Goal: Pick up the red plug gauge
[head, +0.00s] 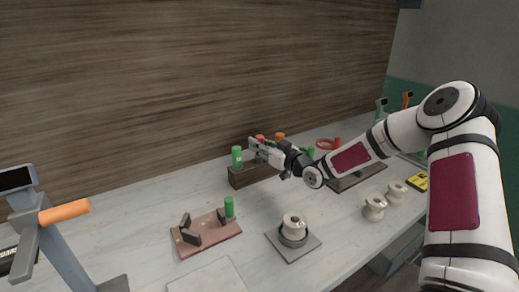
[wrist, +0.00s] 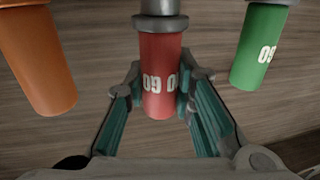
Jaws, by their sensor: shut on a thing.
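The red plug gauge (wrist: 160,75) is a red cylinder with white digits and a grey metal part, in the middle of the wrist view. My gripper (wrist: 163,85) is shut on it, with one finger on each side of the red body. In the head view only a bit of the red gauge (head: 260,137) shows behind my gripper (head: 256,148), over the dark wooden rack (head: 240,179). Whether the gauge still touches the rack is hidden.
An orange gauge (wrist: 38,60) and a green gauge (wrist: 263,45) stand close on either side. On the bench are a reddish fixture (head: 207,238) with a green piece (head: 229,207), a spool on a grey plate (head: 293,247), and two more spools (head: 374,208). A wood-patterned wall rises behind.

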